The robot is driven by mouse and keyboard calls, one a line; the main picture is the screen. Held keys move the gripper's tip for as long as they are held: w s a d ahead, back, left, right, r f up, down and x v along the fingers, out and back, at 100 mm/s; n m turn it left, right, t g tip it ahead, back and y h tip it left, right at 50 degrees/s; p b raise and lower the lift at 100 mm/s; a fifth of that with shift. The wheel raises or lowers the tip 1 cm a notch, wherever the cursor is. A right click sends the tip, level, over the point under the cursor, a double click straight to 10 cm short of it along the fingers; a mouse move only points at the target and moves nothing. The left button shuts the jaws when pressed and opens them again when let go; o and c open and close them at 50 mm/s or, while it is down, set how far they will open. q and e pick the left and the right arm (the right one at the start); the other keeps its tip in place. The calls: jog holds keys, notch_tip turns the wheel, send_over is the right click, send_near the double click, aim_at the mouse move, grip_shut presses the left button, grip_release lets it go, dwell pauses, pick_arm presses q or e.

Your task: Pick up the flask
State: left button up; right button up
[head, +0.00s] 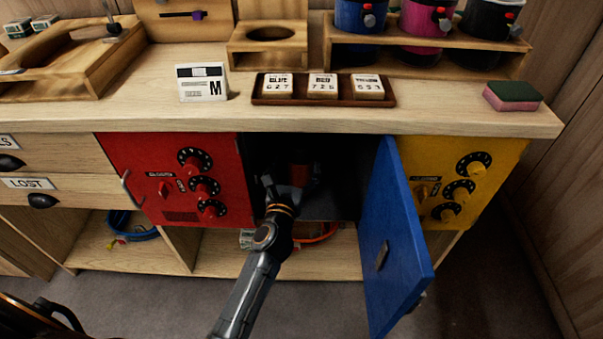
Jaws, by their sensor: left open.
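A dark reddish cylinder, which looks like the flask (300,168), stands in the shadowed compartment (343,160) behind the open blue door (393,235). My left gripper (290,186) reaches into this compartment from below and in front. Its jaws are open, with the fingers right at the lower part of the cylinder. I cannot tell whether they touch it. The gripper hides the flask's lower part, and the dark interior blurs its outline. My right gripper is not in view.
The blue door swings out close to the right of my arm. The red panel (170,205) with dials borders the opening on the left, the yellow panel (478,165) on the right. The wooden counter (430,118) overhangs it, bearing a tray of number cards (262,99) and a sponge (512,96).

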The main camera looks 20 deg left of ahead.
aim_at(298, 155)
pick_arm(q)
jog(key=shift+w+a, duration=0.1)
jog(key=shift+w, duration=0.95)
jog(key=w, duration=0.1)
jog(key=w+b, duration=0.1)
jog(key=w, duration=0.3)
jog(key=shift+a+f, duration=0.2)
jog(key=shift+a, duration=0.05)
jog(key=shift+s, duration=0.1)
jog(key=c, duration=1.8)
jog(key=shift+r, duration=0.1)
grip_shut()
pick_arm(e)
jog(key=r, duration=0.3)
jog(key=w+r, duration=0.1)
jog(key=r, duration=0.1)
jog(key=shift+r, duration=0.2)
pick_arm(q)
jog(key=shift+r, duration=0.1)
